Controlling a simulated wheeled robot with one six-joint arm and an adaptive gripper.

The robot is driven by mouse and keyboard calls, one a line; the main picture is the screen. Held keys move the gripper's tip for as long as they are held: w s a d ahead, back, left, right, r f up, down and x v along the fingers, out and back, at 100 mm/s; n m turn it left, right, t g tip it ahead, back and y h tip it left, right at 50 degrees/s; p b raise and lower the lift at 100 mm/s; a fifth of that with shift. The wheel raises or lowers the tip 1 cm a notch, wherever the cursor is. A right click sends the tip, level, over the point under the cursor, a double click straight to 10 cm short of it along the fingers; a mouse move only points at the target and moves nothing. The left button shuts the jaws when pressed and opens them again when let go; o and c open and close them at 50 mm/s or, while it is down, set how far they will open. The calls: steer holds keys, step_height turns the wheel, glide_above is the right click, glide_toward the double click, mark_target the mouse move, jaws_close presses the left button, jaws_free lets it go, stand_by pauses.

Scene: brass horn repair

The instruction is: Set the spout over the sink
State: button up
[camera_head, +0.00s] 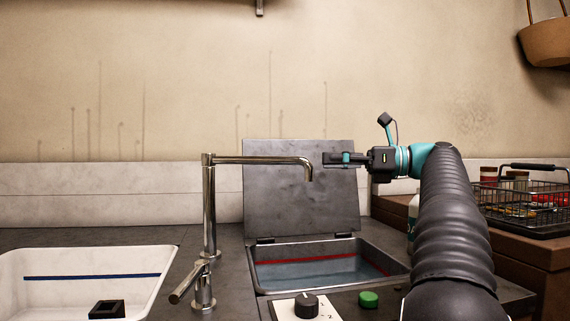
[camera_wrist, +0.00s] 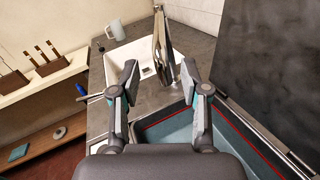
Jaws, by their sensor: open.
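The chrome tap stands between two basins, with its upright column (camera_head: 209,205) and a lever at its foot (camera_head: 190,282). Its spout (camera_head: 260,160) points right, and its down-turned tip hangs above the right-hand basin (camera_head: 262,282). The white sink (camera_head: 60,261) is to the left of the tap, with a blue line and a dark drain; it also shows in the wrist view (camera_wrist: 118,54). My gripper (camera_head: 327,158) is open and empty, level with the spout and just right of its tip. In the wrist view the spout (camera_wrist: 160,45) lies ahead, between the open fingers (camera_wrist: 160,70).
A dark lid (camera_head: 300,205) stands open behind the right-hand basin, which holds liquid below a red line. A knob (camera_head: 306,304) and a green button (camera_head: 368,299) are at the front. A wire basket (camera_head: 525,205) stands at right. A mug (camera_wrist: 114,29) stands beyond the sink.

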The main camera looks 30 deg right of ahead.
mark_target(298, 160)
steer(key=b+x, duration=0.1)
steer(key=x, duration=0.9)
steer(key=shift+w+a, duration=0.15)
jaws_close()
